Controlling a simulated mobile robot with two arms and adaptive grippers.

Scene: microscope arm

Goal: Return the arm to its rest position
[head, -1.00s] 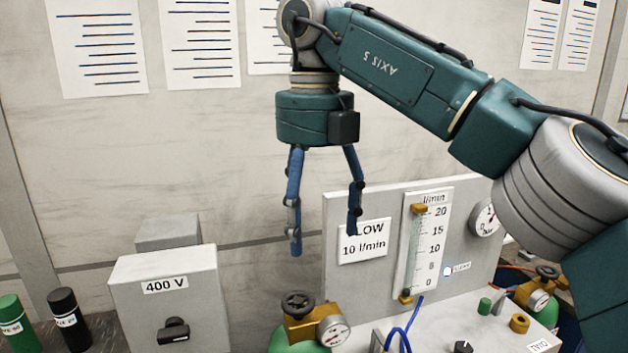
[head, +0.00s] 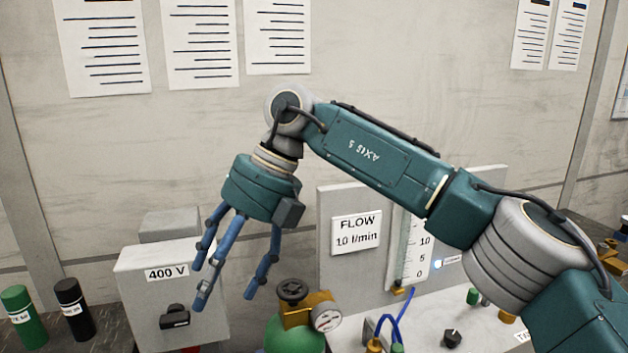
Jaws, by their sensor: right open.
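My right arm (head: 368,158), teal and grey and marked "AXIS 5", comes in from the lower right and bends down at a grey wrist joint. Its gripper (head: 228,290) hangs at the end, tilted to the lower left, with blue fingers spread apart and nothing between them. The fingers are in front of the grey 400 V box and left of the gas cylinder's valve. I cannot tell whether they touch anything. My left gripper is not in view.
The 400 V box (head: 135,285) has a black switch (head: 174,317). A green gas cylinder (head: 296,338) carries a brass valve and gauge (head: 327,317). The FLOW panel (head: 340,272) stands behind my arm. Green (head: 22,318) and black (head: 73,308) cylinders stand at the left.

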